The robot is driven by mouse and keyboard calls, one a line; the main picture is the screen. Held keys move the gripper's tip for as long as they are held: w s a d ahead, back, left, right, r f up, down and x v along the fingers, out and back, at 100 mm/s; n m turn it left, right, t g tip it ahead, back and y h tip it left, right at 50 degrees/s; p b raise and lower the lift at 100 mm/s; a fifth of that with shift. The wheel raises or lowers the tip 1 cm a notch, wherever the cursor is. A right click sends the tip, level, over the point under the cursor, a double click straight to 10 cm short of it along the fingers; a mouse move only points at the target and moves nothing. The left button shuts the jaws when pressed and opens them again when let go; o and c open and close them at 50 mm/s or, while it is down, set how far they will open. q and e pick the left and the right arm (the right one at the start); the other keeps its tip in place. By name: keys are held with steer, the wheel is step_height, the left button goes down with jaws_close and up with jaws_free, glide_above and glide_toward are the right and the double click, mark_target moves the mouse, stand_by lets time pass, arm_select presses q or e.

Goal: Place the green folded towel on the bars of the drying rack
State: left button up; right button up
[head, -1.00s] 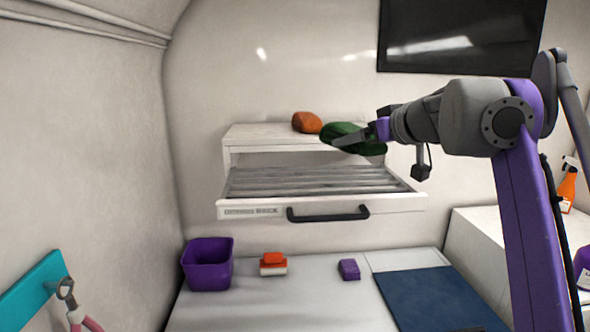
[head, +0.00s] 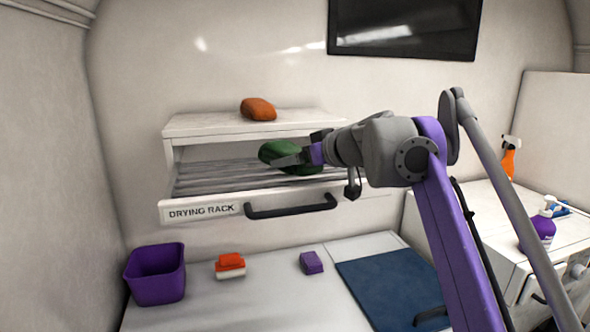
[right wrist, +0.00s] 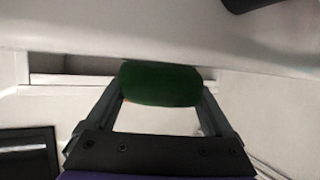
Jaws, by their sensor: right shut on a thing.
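The green folded towel (head: 283,156) is held in my right gripper (head: 290,160), in front of the cabinet's open slot and over the drying rack's bars. In the right wrist view the towel (right wrist: 160,84) sits between the two fingers. The drying rack (head: 218,182) is a pulled-out white drawer with grey bars, a front label and a black handle (head: 290,206). The bars I can see are bare. I cannot tell whether the towel touches them. My left gripper is not in view.
An orange-brown folded towel (head: 258,109) lies on top of the cabinet (head: 210,125). On the counter below are a purple bin (head: 155,275), a red and white brush (head: 230,266), a purple block (head: 311,263) and a blue mat (head: 395,285). Bottles stand on the right-hand cabinet.

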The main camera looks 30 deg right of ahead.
steer(key=shift+s+f, duration=0.2)
steer(key=shift+f, duration=0.4)
steer(key=shift+s+r, duration=0.25)
steer(key=shift+s, duration=0.05)
steer(key=shift+w+f, duration=0.25)
steer(key=shift+w, duration=0.05)
steer(key=o, duration=1.1)
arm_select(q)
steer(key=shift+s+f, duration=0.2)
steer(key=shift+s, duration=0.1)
arm_select(e)
steer(key=shift+s, duration=0.1)
steer(key=shift+r, duration=0.15)
steer(key=shift+s+r, duration=0.15)
steer(key=shift+s, duration=0.05)
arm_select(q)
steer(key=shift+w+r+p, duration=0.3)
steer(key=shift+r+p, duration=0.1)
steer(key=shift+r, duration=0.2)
arm_select(e)
steer(key=v, duration=1.1)
steer(key=shift+s+d, duration=0.1)
steer(key=shift+s, duration=0.15)
